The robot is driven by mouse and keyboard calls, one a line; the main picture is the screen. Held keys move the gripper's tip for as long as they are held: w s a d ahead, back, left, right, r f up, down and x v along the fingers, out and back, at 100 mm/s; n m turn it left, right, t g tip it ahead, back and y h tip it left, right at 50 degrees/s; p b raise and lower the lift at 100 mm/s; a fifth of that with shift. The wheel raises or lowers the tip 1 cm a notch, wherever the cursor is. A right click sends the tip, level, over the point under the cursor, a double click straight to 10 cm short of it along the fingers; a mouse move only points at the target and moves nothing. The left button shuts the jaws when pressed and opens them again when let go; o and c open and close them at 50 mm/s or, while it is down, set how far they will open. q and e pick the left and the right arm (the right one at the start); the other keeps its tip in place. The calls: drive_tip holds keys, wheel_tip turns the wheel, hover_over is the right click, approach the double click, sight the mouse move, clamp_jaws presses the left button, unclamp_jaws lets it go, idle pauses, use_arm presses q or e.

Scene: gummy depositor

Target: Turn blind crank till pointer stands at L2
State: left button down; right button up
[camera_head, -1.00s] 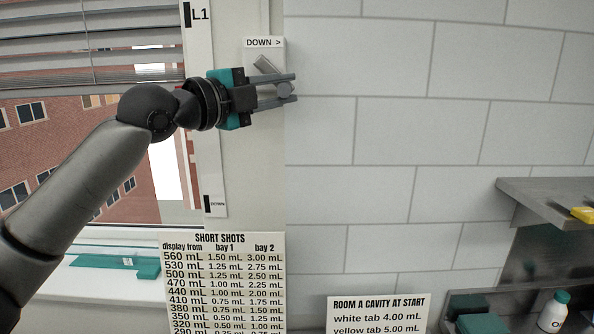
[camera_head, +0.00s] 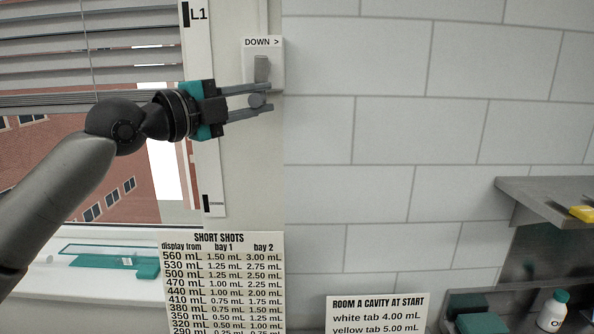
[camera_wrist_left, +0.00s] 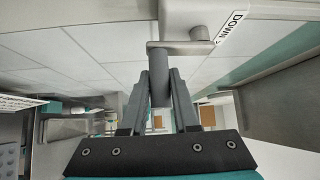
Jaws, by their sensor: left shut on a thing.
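The blind crank shows below the "DOWN >" label on a pale wall plate. Its grey arm (camera_head: 262,68) hangs nearly straight down to the round knob (camera_head: 257,101). My left gripper (camera_head: 264,97) reaches in from the left and is shut on the knob. The left wrist view shows the grey handle (camera_wrist_left: 160,84) between both fingers. The blind (camera_head: 60,60) hangs at the upper left, slats down behind my wrist. A white scale strip (camera_head: 205,150) carries L1 at its top and a mark low down. My wrist covers its middle; I see neither L2 nor the pointer.
A "SHORT SHOTS" chart (camera_head: 222,285) hangs below the window, with a teal-edged tray (camera_head: 110,258) on the sill. A metal shelf (camera_head: 545,190) juts out at the right. The tiled wall right of the crank is clear.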

use_arm(q)
drive_tip(key=shift+f, duration=0.35)
drive_tip(key=shift+w+a+r+p, duration=0.1)
drive_tip(key=shift+a+r+p, duration=0.2)
drive_tip(key=shift+a, duration=0.5)
drive_tip(key=shift+a+r+p, duration=0.1)
drive_tip(key=shift+a+r, duration=0.3)
drive_tip(key=shift+a, duration=0.35)
drive_tip(key=c, duration=0.9)
unclamp_jaws()
drive_tip(key=shift+w, duration=0.15)
drive_tip(key=o, duration=0.7)
drive_tip(key=shift+d, duration=0.1)
